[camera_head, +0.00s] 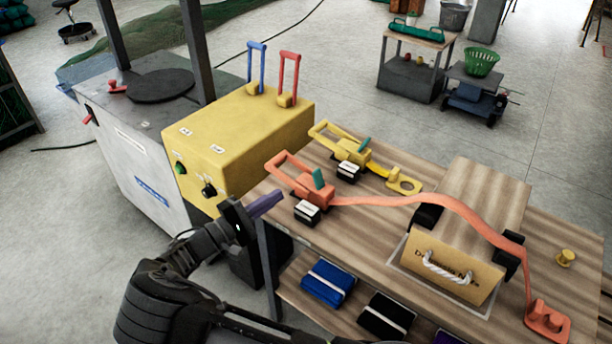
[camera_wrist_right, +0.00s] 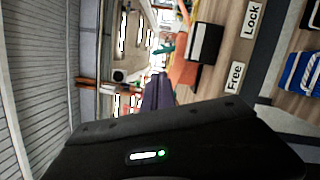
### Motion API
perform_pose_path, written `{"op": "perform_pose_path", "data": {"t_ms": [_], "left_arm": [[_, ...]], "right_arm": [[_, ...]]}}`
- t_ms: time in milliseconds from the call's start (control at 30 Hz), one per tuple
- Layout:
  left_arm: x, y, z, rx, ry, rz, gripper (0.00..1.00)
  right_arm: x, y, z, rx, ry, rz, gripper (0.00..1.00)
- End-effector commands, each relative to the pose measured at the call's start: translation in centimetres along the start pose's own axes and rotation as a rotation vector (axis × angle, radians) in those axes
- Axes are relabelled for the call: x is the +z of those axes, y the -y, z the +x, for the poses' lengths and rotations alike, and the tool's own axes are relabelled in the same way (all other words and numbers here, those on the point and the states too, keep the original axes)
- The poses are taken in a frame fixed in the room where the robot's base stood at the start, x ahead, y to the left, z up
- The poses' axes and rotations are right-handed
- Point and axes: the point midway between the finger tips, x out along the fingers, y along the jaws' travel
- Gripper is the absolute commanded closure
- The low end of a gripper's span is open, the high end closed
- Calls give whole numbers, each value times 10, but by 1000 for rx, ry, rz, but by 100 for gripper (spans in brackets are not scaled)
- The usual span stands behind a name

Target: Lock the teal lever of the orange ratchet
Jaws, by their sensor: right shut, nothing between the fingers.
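The orange ratchet (camera_head: 316,195) sits on the wooden table near its left edge, with its handle loop pointing up and left. Its teal lever (camera_head: 318,178) stands up from the body. An orange strap (camera_head: 410,199) runs from it to the right. My right gripper (camera_head: 268,203) has purple fingers, shut and empty, just left of the ratchet and apart from it. In the right wrist view the purple fingers (camera_wrist_right: 157,92) point toward the orange ratchet (camera_wrist_right: 183,70) and teal lever (camera_wrist_right: 166,48). Labels "Free" (camera_wrist_right: 236,77) and "Lock" (camera_wrist_right: 252,18) show there. My left gripper is not in view.
A yellow ratchet (camera_head: 350,150) with its own teal lever sits just behind. A yellow box (camera_head: 245,140) with blue and red levers stands at left.

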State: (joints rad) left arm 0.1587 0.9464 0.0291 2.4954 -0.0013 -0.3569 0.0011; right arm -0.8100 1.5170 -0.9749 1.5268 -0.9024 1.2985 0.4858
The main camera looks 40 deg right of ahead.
Motion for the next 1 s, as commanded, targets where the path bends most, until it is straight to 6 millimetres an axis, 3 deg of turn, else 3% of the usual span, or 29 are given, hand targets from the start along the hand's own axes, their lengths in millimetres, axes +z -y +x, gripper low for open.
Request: {"op": "perform_pose_path", "data": {"t_ms": [367,800,1000], "left_arm": [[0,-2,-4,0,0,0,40],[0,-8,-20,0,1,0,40],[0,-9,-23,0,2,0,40]], "right_arm": [[0,-1,13,-1,1,-2,100],[1,-1,82,-2,2,-2,100],[0,0,99,-2,0,-2,100]]}}
